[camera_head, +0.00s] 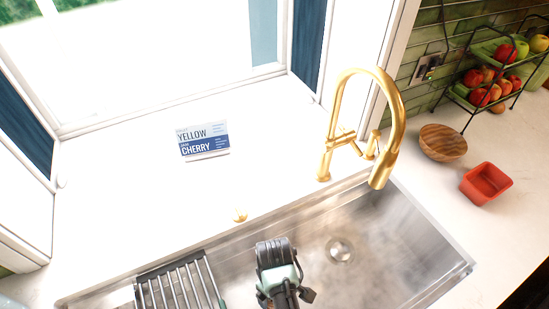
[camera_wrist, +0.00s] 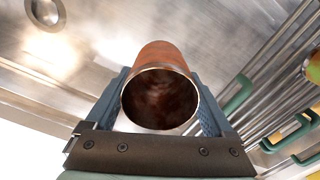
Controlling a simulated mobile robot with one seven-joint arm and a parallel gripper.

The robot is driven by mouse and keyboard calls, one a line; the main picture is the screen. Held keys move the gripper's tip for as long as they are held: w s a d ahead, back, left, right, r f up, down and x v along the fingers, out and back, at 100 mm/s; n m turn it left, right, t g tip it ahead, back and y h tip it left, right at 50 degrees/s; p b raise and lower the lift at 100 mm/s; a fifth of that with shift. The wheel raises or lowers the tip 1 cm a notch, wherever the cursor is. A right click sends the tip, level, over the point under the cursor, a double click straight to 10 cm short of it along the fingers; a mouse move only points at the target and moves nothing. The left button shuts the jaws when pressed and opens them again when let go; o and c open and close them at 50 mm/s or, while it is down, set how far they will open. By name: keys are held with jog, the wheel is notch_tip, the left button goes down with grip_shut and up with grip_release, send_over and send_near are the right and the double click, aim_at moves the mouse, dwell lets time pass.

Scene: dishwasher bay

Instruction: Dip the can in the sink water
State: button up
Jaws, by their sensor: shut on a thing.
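In the wrist view, a copper-brown can (camera_wrist: 165,55) is between the two fingers of my gripper (camera_wrist: 160,105). Its round open end with a silver rim faces the camera, and its inside is dark. In the head view, my gripper (camera_head: 277,262) is over the middle of the steel sink (camera_head: 380,225), right of the drying rack; my arm hides the can there. The sink drain (camera_head: 340,249) is to the right of the gripper and shows in the wrist view (camera_wrist: 45,12) at upper left. I cannot tell the water level.
A metal rack (camera_head: 180,285) with green ends lies across the left of the sink. A gold faucet (camera_head: 384,95) arches over the back right. A red square bowl (camera_head: 486,183) and a wooden bowl (camera_head: 443,142) stand on the right counter. The sink's right half is clear.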

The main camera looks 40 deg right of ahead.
jog(key=shift+f+b, duration=10.1)
jog(key=shift+f, duration=0.05)
notch_tip(320, 180, up, 25)
jog(key=p, duration=2.6)
jog(key=shift+r, duration=0.15)
